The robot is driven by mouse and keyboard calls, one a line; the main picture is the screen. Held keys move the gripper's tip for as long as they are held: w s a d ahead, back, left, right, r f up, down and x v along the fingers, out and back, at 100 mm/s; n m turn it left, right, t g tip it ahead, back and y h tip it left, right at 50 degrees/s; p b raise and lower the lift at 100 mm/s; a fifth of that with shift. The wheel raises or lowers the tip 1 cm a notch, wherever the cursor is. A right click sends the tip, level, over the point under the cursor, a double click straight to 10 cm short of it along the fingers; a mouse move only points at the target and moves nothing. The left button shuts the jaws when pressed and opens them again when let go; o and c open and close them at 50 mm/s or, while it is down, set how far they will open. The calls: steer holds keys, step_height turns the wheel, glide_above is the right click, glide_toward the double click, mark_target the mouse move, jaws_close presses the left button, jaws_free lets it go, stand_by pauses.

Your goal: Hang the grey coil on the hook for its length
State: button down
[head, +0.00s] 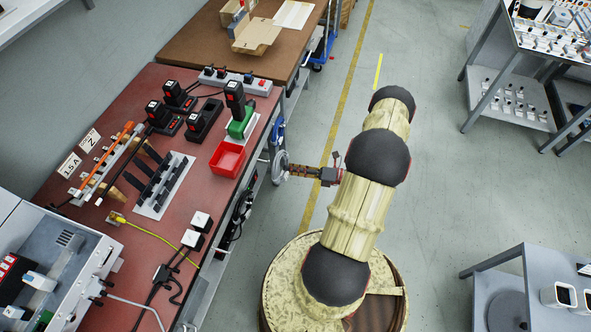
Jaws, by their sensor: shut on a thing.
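The grey coil (280,167) is a small ring-shaped bundle just off the right edge of the red-topped bench. My gripper (289,170) is shut on the coil's right side and reaches it from the right. The coil appears close to the bench's side, but I cannot tell whether it touches anything there. A blue coil-like bundle (278,130) sits at the bench's side just above the grey coil in the picture. No hook or length marking can be made out; the bench side is mostly hidden from this steep view.
The red bench top (190,210) carries a red tray (227,159), black tools on stands, a grey slotted rack (165,186) and loose cables. A brown table (215,40) adjoins it behind. The floor (440,190) right of my arm is clear up to the grey shelves.

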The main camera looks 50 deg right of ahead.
steer(key=f+b+x, duration=0.1)
steer(key=x, duration=0.5)
steer(key=shift+w+d+f, duration=0.2)
steer(key=shift+w, duration=0.1)
stand_by(0.5)
stand_by(0.6)
steer(key=c, duration=1.7)
jaws_free()
steer(key=v, duration=1.2)
